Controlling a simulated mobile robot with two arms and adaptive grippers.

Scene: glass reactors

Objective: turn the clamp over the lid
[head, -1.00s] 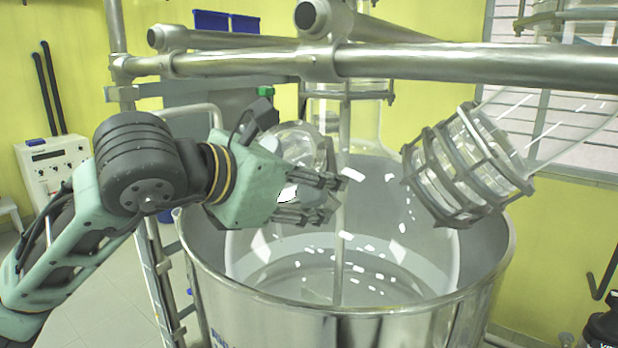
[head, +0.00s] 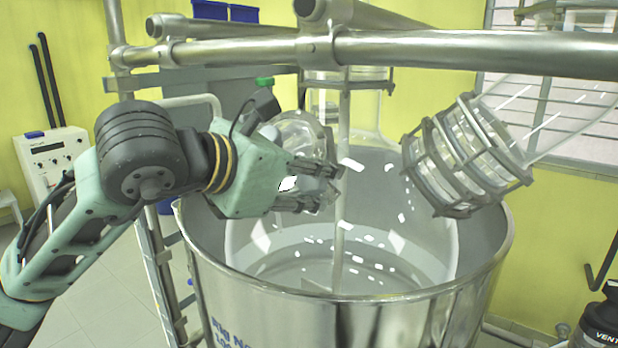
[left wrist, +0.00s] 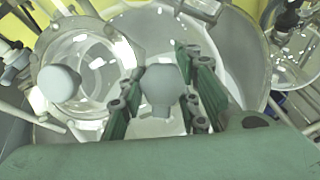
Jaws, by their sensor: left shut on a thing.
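The round glass lid (head: 299,130) sits on a port above the steel vessel, partly hidden behind my left gripper in the head view. In the left wrist view the lid (left wrist: 90,62) is a clear disc in a pale ring, with a rounded grey knob in front of it. My left gripper (head: 322,188) has its fingers around a second grey knob, which looks like the clamp's (left wrist: 163,88). The rest of the clamp is hard to make out. My right gripper is not in view.
The steel vessel (head: 340,306) stands below my left gripper, with a glass bowl inside. A caged glass fitting (head: 465,155) is at the right. A thick steel bar (head: 450,52) crosses above. A pale instrument box (head: 52,155) is at the left.

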